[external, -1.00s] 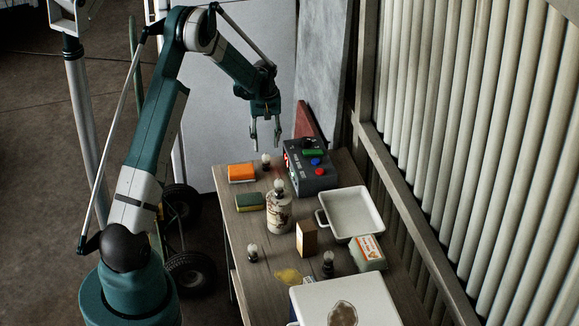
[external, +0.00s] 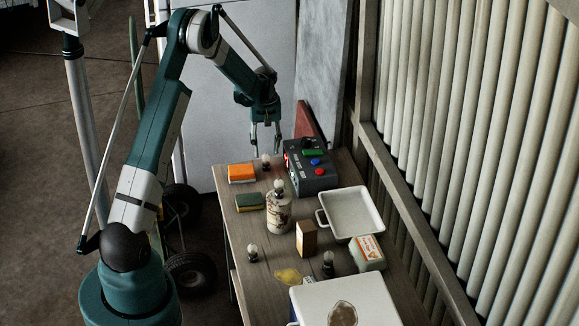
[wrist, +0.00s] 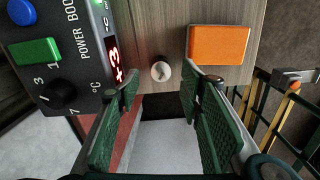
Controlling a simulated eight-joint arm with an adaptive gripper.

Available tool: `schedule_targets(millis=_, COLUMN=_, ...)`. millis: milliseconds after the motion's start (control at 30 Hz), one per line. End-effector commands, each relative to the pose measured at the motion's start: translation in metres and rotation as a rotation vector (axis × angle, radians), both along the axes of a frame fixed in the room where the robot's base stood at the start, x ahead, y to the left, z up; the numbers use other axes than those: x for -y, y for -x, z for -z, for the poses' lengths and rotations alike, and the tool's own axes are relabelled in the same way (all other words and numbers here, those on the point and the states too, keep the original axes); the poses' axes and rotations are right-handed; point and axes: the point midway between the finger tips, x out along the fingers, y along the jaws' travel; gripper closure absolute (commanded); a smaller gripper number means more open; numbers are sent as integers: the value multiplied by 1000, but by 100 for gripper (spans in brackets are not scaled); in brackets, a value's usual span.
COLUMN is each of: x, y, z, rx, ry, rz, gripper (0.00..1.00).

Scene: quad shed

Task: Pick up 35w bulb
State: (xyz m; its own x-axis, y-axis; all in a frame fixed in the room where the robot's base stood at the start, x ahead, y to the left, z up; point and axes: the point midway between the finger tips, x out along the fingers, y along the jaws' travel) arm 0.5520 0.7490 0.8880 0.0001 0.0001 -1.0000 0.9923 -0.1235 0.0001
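Several small bulbs with pale glass tops and dark bases stand on the table; I cannot read a wattage on any. One bulb (external: 266,161) stands at the far end, between the orange block and the control box. It also shows in the wrist view as a bulb seen from above (wrist: 161,71), between the finger ends. My gripper (external: 265,150) is open and empty, pointing down just above this bulb, apparently not touching it. Other bulbs stand at the front left (external: 253,252), by the wooden block (external: 328,264), and at the patterned bottle's top (external: 279,186).
The grey control box (external: 310,170) stands close on the right, the orange block (external: 241,172) on the left. A green sponge (external: 250,202), patterned bottle (external: 279,215), wooden block (external: 306,238) and white tray (external: 323,222) stand nearer. A slatted wall bounds the right.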

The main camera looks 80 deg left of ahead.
Motion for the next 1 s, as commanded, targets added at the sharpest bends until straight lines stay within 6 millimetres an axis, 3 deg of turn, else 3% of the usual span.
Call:
schedule_targets(millis=600, x=1, y=1, z=48, rx=0, ry=0, rz=0, gripper=62)
schedule_targets(millis=1000, x=1, y=1, z=51, rx=0, ry=0, rz=0, gripper=62)
